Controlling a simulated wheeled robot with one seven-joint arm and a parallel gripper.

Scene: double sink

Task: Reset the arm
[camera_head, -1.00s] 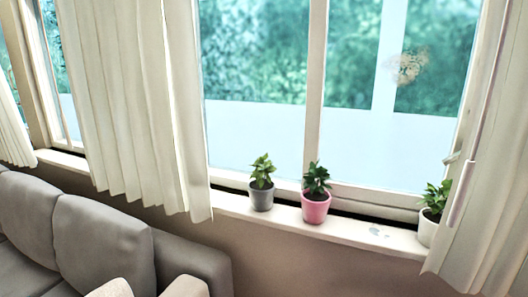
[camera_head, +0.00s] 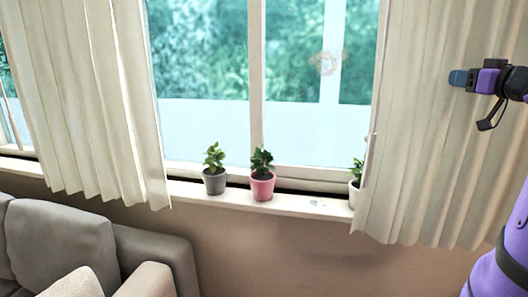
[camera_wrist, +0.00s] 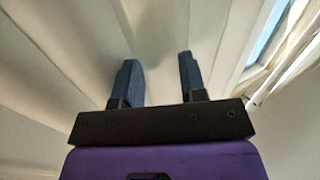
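My gripper (camera_head: 458,78) is at the upper right of the head view, raised in front of the right curtain. My purple arm shows below it at the right edge. In the wrist view my gripper (camera_wrist: 160,82) has its two dark fingers spread apart with nothing between them. Pale curtain folds fill the background behind the fingers.
A window sill (camera_head: 315,208) holds a grey pot (camera_head: 214,181), a pink pot (camera_head: 262,186) and a white pot (camera_head: 354,194), partly hidden by the right curtain (camera_head: 415,170). A grey sofa (camera_head: 62,240) stands at lower left. The wall below the sill is bare.

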